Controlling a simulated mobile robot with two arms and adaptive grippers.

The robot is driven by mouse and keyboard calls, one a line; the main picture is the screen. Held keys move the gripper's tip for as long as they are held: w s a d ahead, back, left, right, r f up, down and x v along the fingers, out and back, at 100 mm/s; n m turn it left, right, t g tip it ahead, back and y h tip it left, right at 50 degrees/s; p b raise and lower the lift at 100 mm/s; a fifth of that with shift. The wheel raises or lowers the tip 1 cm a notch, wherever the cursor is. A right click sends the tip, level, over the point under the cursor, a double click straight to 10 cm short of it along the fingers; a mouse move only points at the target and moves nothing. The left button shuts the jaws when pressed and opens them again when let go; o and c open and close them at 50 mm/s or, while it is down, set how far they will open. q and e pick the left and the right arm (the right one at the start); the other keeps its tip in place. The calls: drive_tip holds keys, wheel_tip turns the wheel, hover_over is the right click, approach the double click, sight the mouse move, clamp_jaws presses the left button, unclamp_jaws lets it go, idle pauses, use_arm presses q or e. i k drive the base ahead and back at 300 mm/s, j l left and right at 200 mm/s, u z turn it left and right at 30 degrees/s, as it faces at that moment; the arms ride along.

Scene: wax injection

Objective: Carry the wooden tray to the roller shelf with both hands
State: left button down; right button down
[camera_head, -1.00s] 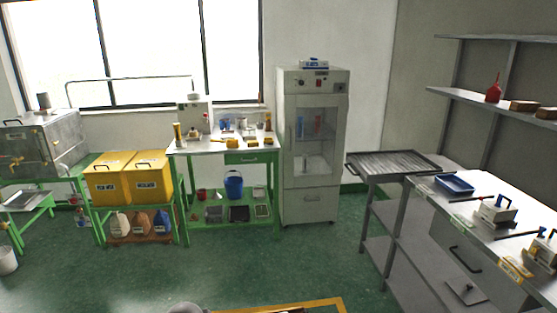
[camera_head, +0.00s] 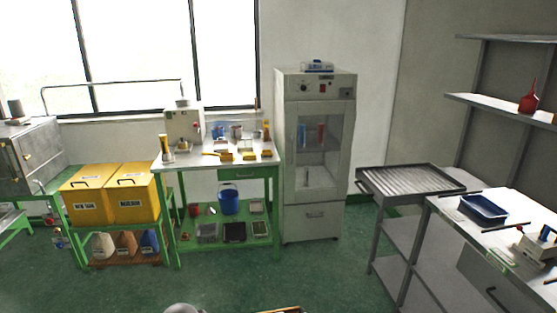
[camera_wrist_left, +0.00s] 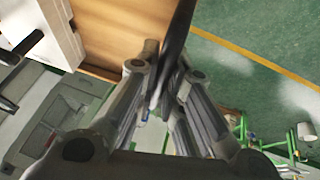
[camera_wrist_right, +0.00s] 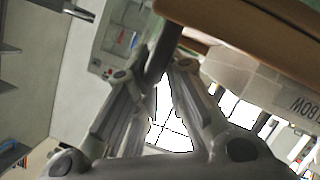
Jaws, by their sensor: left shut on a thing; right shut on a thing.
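The wooden tray (camera_wrist_left: 112,38) is a brown board in the left wrist view. Its brown edge also shows in the right wrist view (camera_wrist_right: 245,32), and only a sliver shows at the bottom of the head view (camera_head: 284,310). My left gripper (camera_wrist_left: 160,80) is shut on a dark bar at the tray's side. My right gripper (camera_wrist_right: 155,78) is shut on a similar dark bar beside the tray's edge. How the bars join the tray is unclear. The roller shelf (camera_head: 412,180), grey with a ribbed top, stands right of centre, apart from the tray.
A grey workbench (camera_head: 520,215) with a blue tray (camera_head: 484,208) adjoins the roller shelf on the right. A white cabinet (camera_head: 316,160) stands left of the shelf. A green table (camera_head: 222,172) and yellow bins (camera_head: 128,200) are farther left. Green floor (camera_head: 300,270) ahead is clear.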

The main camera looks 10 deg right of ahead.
sight(402, 180)
drive_tip(key=i, duration=1.15)
drive_tip(key=i+j+z, duration=0.1)
drive_tip(key=i, duration=1.05)
drive_tip(key=z, duration=1.5)
